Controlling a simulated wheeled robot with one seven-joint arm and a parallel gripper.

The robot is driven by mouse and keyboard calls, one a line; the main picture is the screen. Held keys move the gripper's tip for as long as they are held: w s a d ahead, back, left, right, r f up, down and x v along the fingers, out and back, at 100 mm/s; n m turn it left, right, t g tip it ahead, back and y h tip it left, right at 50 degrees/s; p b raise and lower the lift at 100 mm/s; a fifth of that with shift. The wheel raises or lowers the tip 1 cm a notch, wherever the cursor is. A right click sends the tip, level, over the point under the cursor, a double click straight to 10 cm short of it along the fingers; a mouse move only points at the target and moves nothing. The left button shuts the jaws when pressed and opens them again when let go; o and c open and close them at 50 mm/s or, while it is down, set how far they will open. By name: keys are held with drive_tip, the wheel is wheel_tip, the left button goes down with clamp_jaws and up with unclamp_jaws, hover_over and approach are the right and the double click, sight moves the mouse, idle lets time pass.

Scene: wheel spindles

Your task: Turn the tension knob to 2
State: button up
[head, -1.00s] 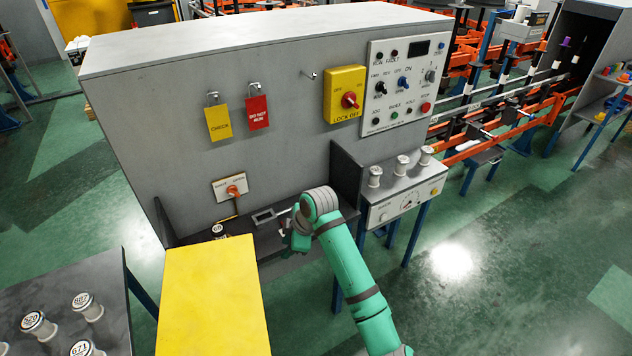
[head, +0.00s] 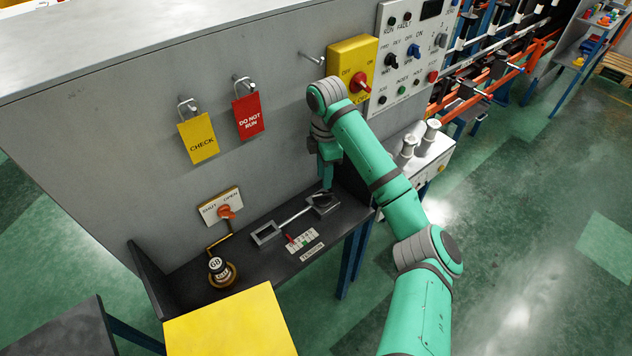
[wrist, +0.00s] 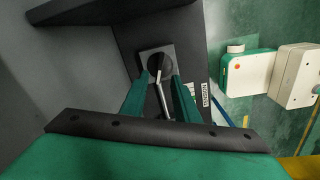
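The tension device lies on the dark shelf: a dark round knob on a grey square plate (head: 323,204), with a silver rod running left to a rectangular frame (head: 266,233). In front are a small white scale with a red mark (head: 302,240) and a TENSION label (head: 312,252); I cannot read the setting. My gripper (head: 326,182) points down just above the plate. In the wrist view its two green fingers (wrist: 161,88) are apart, with the knob (wrist: 160,66) and rod showing between them. It is open; contact cannot be told.
The grey panel wall rises close behind, with an orange SHUT/OPEN lever (head: 227,212), hanging yellow (head: 198,140) and red (head: 249,116) tags, and a yellow lock-off box (head: 352,68). A spool (head: 218,270) stands left on the shelf. A side partition borders the knob's right.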

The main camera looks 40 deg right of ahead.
sight(324, 194)
drive_tip(key=shift+f, duration=3.6)
clamp_jaws()
